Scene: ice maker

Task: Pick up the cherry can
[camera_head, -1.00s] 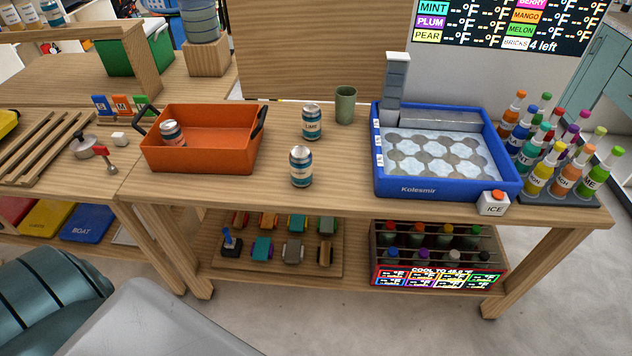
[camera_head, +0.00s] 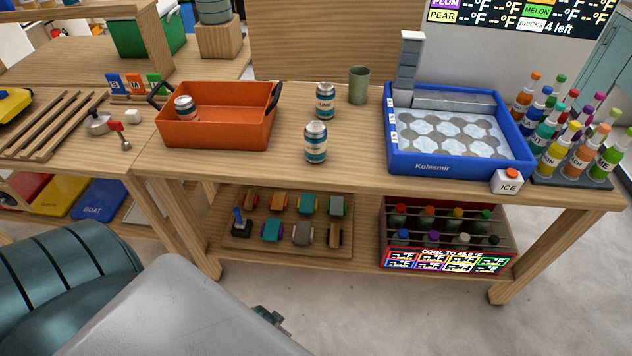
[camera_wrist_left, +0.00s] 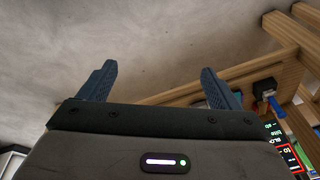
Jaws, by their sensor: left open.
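Three silver-topped cans with blue bands are on the table; which one is cherry is too small to read for certain. One can (camera_head: 315,142) stands upright near the front middle. Another can (camera_head: 325,100), which appears to read LIME, stands just behind it. A third can (camera_head: 185,107) is inside the orange bin (camera_head: 222,135), its lower part hidden by the bin wall. My left gripper (camera_wrist_left: 158,75) is open and empty in the left wrist view, over the floor and well away from the cans. My right gripper is not in view.
A green cup (camera_head: 359,85) stands behind the cans. A blue ice tray (camera_head: 445,168) with an ICE button (camera_head: 508,181) and several bottles (camera_head: 560,150) are to the right. The wooden table (camera_head: 270,172) is clear around the front can. A lower shelf (camera_head: 335,255) holds toy cars.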

